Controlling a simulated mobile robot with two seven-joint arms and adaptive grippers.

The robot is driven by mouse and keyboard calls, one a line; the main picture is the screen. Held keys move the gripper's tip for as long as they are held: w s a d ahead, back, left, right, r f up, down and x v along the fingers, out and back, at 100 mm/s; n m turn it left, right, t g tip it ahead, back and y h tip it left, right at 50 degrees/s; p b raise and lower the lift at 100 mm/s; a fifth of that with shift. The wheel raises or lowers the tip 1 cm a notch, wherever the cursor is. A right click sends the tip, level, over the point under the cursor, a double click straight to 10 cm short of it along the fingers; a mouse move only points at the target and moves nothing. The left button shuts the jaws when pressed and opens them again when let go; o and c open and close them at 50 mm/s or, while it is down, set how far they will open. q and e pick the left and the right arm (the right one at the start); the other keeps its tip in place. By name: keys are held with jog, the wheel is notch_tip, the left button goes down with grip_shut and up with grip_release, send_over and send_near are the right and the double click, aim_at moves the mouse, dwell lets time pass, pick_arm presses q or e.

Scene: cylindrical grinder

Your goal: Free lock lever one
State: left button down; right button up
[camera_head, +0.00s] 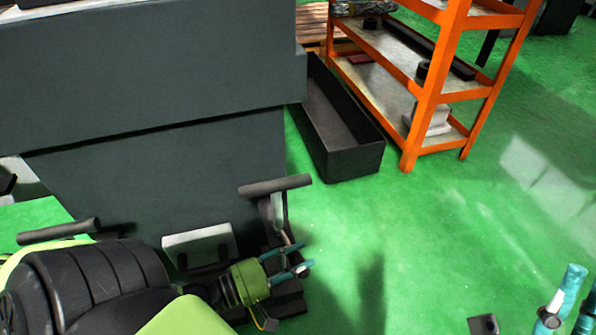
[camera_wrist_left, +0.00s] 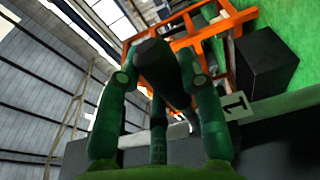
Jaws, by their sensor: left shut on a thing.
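My left gripper (camera_head: 292,261) has teal fingers and reaches in from the left beside the dark machine. In the left wrist view its green fingers (camera_wrist_left: 160,95) are shut around a dark rounded lever (camera_wrist_left: 153,60), beside a pale plate marked 1 (camera_wrist_left: 236,108). I take this as lock lever one. In the head view a dark T-shaped handle (camera_head: 262,188) stands just above the gripper; the held part there is hard to make out. My right gripper (camera_head: 570,305) shows only partly at the bottom right, over the floor, away from the machine.
The large dark machine body (camera_head: 150,160) fills the left. A long dark open bin (camera_head: 350,163) stands on the floor beyond the gripper, next to an orange shelf rack (camera_head: 425,125). The green floor (camera_head: 430,230) is clear at centre right.

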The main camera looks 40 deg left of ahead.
pick_arm(q)
jog(key=c, duration=0.8)
grip_release()
jog(key=shift+v, duration=5.95)
jog(key=shift+r, duration=0.1)
